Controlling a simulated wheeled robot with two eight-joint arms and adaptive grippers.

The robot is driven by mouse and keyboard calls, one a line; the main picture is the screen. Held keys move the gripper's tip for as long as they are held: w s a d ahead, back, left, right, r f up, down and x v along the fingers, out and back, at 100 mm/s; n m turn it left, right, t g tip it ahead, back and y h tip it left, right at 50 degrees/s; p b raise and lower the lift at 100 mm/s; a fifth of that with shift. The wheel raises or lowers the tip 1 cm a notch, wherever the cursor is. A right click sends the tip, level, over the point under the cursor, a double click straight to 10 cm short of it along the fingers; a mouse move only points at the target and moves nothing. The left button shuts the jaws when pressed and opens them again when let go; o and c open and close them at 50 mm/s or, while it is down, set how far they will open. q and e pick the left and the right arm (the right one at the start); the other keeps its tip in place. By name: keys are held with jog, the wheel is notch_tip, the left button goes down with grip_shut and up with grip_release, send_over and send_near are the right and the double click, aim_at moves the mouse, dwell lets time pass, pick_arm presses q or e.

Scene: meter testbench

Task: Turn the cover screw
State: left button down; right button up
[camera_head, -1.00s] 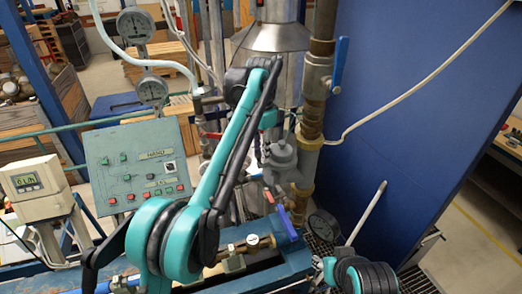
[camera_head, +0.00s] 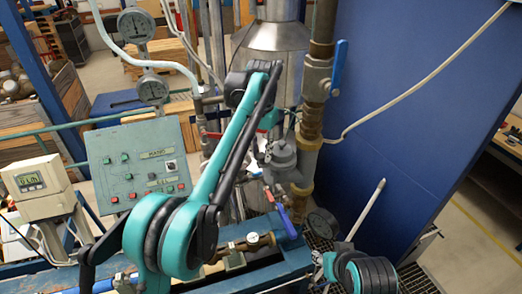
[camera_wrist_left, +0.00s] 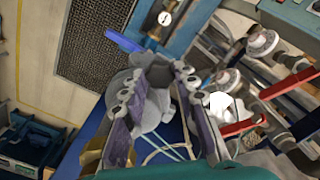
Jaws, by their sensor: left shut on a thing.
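The grey meter body (camera_head: 283,155) stands on the pipework beside the brass pipe, beyond my teal left arm. In the left wrist view, its rounded grey casing (camera_wrist_left: 150,112) shows between and behind the fingers. My left gripper (camera_wrist_left: 158,82) has its two fingers on either side of a dark grey, angular piece (camera_wrist_left: 158,73) at the meter and is shut on it. This piece looks like the cover screw, but its outline is partly hidden by the fingers. In the head view, the left gripper (camera_head: 264,150) is small and partly hidden. My right gripper is out of sight.
A green control panel (camera_head: 138,165) and a digital display box (camera_head: 34,180) stand at the left. A brass pipe with a blue lever (camera_head: 338,65) rises beside the meter. A blue wall (camera_head: 410,100) closes the right side. Another blue handle (camera_head: 287,222) lies below.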

aim_at(261, 155)
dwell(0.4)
pick_arm(q)
jog(key=c, duration=1.2)
grip_release()
jog(key=shift+w, duration=0.1)
jog(key=shift+o, duration=0.2)
jog(key=shift+r, duration=3.7)
